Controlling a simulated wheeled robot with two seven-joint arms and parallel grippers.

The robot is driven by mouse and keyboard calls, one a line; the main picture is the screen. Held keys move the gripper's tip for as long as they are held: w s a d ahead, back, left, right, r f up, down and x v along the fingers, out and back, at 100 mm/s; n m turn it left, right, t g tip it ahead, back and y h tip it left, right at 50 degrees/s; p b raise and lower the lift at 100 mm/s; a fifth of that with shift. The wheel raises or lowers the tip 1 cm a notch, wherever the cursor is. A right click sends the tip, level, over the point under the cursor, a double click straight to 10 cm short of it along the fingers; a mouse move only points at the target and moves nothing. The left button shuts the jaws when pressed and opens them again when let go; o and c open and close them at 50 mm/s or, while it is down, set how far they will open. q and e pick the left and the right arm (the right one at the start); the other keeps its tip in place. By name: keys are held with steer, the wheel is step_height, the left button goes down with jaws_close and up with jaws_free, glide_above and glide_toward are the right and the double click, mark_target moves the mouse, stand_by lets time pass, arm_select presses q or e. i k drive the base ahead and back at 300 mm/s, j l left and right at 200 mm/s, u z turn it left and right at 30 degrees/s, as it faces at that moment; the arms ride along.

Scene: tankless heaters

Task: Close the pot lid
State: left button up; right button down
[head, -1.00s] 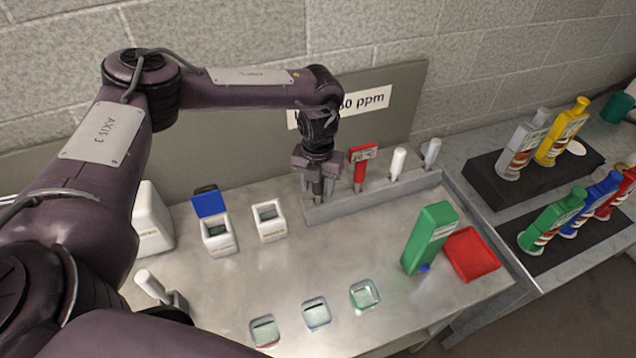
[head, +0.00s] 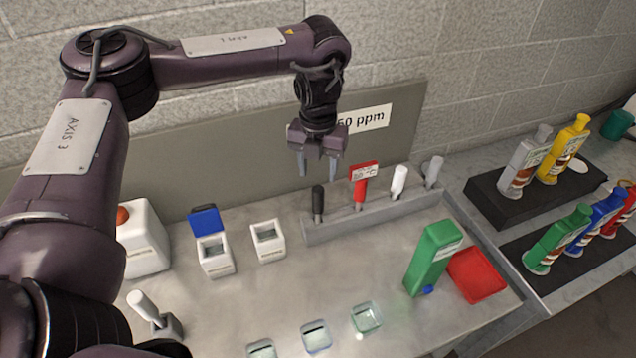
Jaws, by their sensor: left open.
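A small white pot (head: 215,255) stands on the metal table, left of centre. Its blue lid (head: 207,221) is open and stands up at the back of the pot. A second white pot (head: 267,241) to its right has an open top and no lid visible on it. My left gripper (head: 317,168) is open and empty, above the black-handled tool (head: 318,200) in the rack, up and to the right of the blue lid. My right gripper does not show.
The grey rack (head: 375,217) also holds red and white tools. A green bottle (head: 432,257) and red tray (head: 476,274) stand at the right. Glass dishes (head: 316,337) line the front. A white box (head: 143,240) stands left. The table's middle is clear.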

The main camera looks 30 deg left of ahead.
mark_target(205, 220)
steer(key=k+l, duration=0.5)
steer(key=k, duration=0.15)
steer(key=k+l, duration=0.5)
steer(key=k, duration=0.2)
